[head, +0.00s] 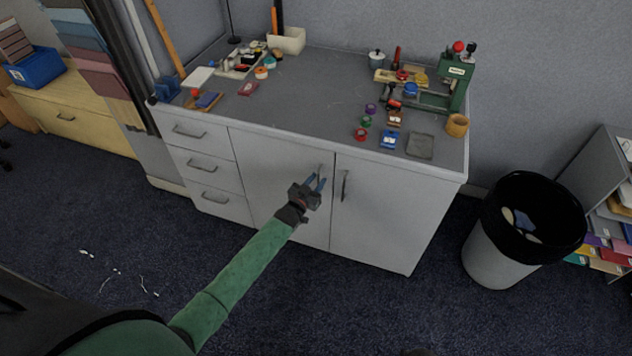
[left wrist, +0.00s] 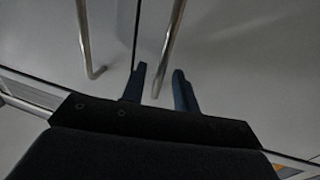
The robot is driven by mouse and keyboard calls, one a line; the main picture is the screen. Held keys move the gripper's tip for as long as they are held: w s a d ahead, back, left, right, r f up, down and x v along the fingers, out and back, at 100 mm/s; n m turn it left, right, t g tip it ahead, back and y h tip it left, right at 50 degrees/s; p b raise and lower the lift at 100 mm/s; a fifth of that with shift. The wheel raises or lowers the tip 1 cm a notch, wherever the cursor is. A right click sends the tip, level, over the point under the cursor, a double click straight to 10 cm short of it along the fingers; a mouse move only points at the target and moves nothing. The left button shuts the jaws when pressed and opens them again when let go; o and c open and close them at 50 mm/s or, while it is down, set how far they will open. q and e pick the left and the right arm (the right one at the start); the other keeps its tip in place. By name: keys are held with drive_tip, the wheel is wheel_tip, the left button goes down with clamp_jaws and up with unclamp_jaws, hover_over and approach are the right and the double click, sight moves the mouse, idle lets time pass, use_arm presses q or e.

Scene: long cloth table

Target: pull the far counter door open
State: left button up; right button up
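The grey counter (head: 400,215) has two shut doors beside a stack of drawers. The left door (head: 270,175) has an upright bar handle (head: 320,169) near the middle seam; the right door (head: 385,215) has its own bar handle (head: 344,186) just across the seam. My left gripper (head: 317,183) is at the left door's handle, with its blue fingers apart. In the left wrist view, the fingers (left wrist: 158,88) stand on either side of the end of one metal handle (left wrist: 168,55), with gaps visible; the other handle (left wrist: 86,45) is outside them. My right gripper is out of view.
Small tools and coloured pots stand on the countertop (head: 320,95), with a green press (head: 456,85) at its right end. A bin (head: 500,245) stands right of the counter. The carpet (head: 350,310) before the doors is clear.

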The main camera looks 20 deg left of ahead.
use_arm(q)
clamp_jaws()
